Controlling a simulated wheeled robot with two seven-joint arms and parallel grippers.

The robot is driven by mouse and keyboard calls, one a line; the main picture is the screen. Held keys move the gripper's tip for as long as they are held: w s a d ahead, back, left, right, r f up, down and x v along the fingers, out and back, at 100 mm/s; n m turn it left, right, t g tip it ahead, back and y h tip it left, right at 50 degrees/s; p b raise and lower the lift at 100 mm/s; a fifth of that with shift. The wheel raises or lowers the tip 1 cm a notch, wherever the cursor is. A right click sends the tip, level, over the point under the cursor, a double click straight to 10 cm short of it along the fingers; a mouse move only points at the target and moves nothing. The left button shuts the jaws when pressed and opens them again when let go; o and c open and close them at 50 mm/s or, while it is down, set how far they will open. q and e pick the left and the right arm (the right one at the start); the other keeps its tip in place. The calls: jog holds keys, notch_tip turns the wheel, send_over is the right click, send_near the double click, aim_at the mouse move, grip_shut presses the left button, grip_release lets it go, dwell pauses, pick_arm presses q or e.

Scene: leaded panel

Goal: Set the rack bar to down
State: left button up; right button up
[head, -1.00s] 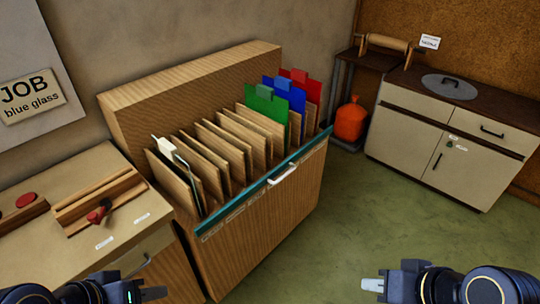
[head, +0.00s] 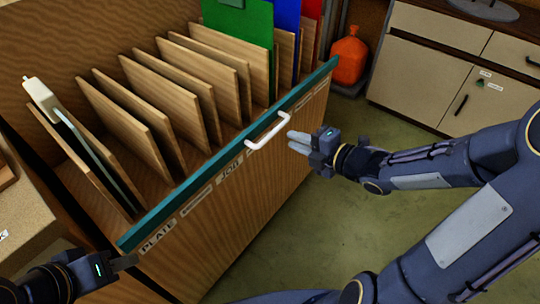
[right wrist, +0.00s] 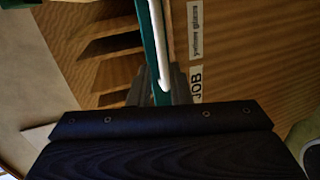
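The rack bar (head: 200,180) is a long teal bar along the top front edge of the wooden rack (head: 235,215). Its white handle (head: 268,130) sticks out at the front, near the middle. My right gripper (head: 293,141) is just right of the handle in the head view, pointing at it, with its fingers a little apart and nothing held. In the right wrist view the teal bar (right wrist: 151,50) and white handle (right wrist: 162,45) run down toward the fingers; contact is unclear. My left gripper (head: 128,262) is low at the left, near the rack's front corner; its finger gap is unclear.
Several wooden dividers (head: 120,115) stand in the rack, with green (head: 240,35) and blue (head: 287,30) sheets at the far end. A white-topped piece (head: 40,95) stands at the near end. An orange container (head: 349,60) and cabinet (head: 430,65) are behind. Green floor is clear.

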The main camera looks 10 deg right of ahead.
aim_at(270, 134)
jog(key=shift+n+y, duration=0.4)
jog(key=shift+n, duration=0.1)
jog(key=x, duration=0.2)
jog(key=b+x, duration=0.1)
jog(key=x, duration=0.2)
jog(key=b+x, duration=0.1)
jog(key=x, duration=0.2)
jog(key=shift+s+a+f, duration=0.2)
jog(key=shift+a+f, duration=0.15)
jog(key=shift+a, duration=0.05)
pick_arm(q)
notch_tip(270, 134, down, 3)
jog(key=shift+r, duration=0.15)
pick_arm(e)
jog(key=shift+c, duration=0.4)
grip_shut()
